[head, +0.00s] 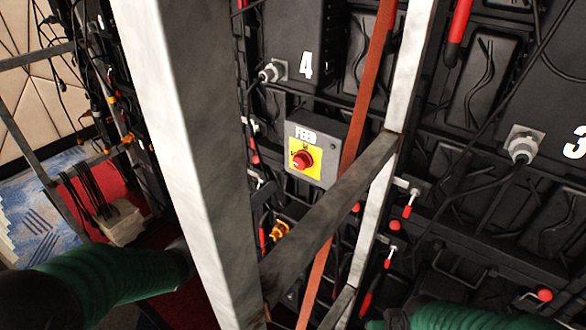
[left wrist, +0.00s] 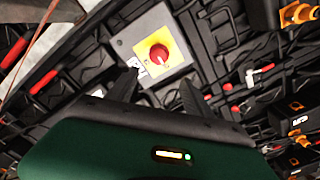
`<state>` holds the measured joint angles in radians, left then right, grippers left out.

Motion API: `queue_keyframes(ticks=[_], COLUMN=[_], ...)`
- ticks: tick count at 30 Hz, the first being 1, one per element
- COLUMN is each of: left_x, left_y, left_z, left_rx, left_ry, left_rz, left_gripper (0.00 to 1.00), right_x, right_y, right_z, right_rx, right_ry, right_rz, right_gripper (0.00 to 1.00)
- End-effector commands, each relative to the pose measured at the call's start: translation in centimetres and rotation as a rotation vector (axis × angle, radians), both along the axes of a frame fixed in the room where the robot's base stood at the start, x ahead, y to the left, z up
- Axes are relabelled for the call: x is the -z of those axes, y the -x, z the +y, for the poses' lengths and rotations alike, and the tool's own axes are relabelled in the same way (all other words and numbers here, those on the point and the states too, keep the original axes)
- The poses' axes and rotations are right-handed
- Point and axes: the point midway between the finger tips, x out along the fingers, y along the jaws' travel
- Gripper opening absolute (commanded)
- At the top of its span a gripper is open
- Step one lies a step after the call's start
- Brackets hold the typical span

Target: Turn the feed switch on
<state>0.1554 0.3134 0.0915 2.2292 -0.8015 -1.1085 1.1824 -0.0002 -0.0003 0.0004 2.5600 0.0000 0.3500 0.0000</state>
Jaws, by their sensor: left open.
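The feed switch is a red rotary knob (head: 303,160) on a yellow plate, on a grey box (head: 327,148) labelled FEED. In the left wrist view the knob (left wrist: 159,54) faces the camera, just beyond my left gripper (left wrist: 158,78). Its two dark fingers are spread apart, with nothing between them, and seem short of the knob. In the head view my green left arm comes in at the lower left and passes behind the pale post, which hides most of the gripper. My right gripper is out of view; only green arm shows at the lower right.
A wide pale metal post (head: 190,140) stands left of the box. A diagonal brace (head: 330,215) crosses below it to a second upright. Black panels with cables and plugs (head: 522,147) fill the back. A rust-coloured strip (head: 368,90) runs behind the brace.

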Motion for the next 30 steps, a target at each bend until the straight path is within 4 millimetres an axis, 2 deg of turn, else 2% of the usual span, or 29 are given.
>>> queue_keyframes(ticks=[6,12,15,19,26,30], left_x=[0.0,-0.1,-0.1,-0.1,-0.1,-0.1], left_y=[-4.7,-8.6,-9.9,-10.7,-10.8,-10.8], left_z=[-3.8,-6.4,-7.2,-7.7,-7.9,-7.9], left_rx=[0.003,0.001,-0.001,-0.002,-0.002,-0.002], left_ry=[-0.002,0.000,0.000,0.000,-0.001,-0.001], left_rz=[0.001,-0.001,-0.001,0.001,0.000,0.000], left_gripper=[0.60,0.60,0.60,0.60,0.60,0.44], right_x=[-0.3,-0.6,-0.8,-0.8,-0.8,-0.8], right_y=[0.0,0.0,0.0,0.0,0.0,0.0], right_z=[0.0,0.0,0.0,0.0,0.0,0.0], right_rx=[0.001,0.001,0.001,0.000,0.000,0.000], right_ry=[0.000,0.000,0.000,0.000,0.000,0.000], right_rz=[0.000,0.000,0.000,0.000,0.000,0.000], right_gripper=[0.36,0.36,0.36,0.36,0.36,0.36])
